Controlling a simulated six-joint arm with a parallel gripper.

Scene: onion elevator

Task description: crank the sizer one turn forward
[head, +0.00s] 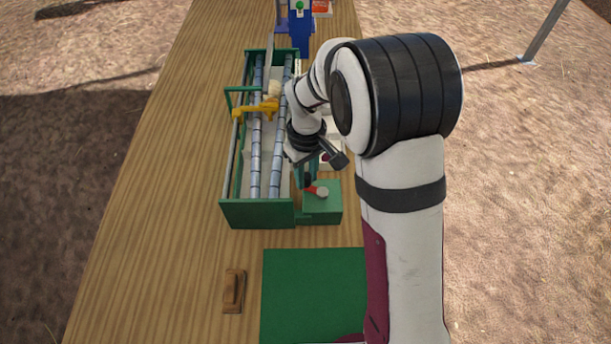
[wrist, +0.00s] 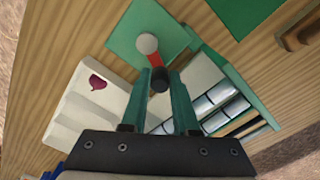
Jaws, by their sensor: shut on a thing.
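The sizer (head: 257,213) is a green frame with long grey rollers. Its crank, a red arm (head: 313,189) with a pale round hub (head: 322,192), sits on a green box (head: 321,211) at the near right end. In the wrist view the red arm (wrist: 154,60) runs from the hub (wrist: 147,43) to a black knob (wrist: 160,79). My gripper (wrist: 160,77) is shut on the black knob, with a green finger on each side. In the head view my wrist partly hides the gripper and knob.
A yellow piece (head: 262,107) lies across the rollers. A white tray with a dark red mark (wrist: 97,82) is beside the sizer. A green mat (head: 312,290) and a brown wooden block (head: 234,291) lie nearer. A blue device (head: 300,35) stands at the far end.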

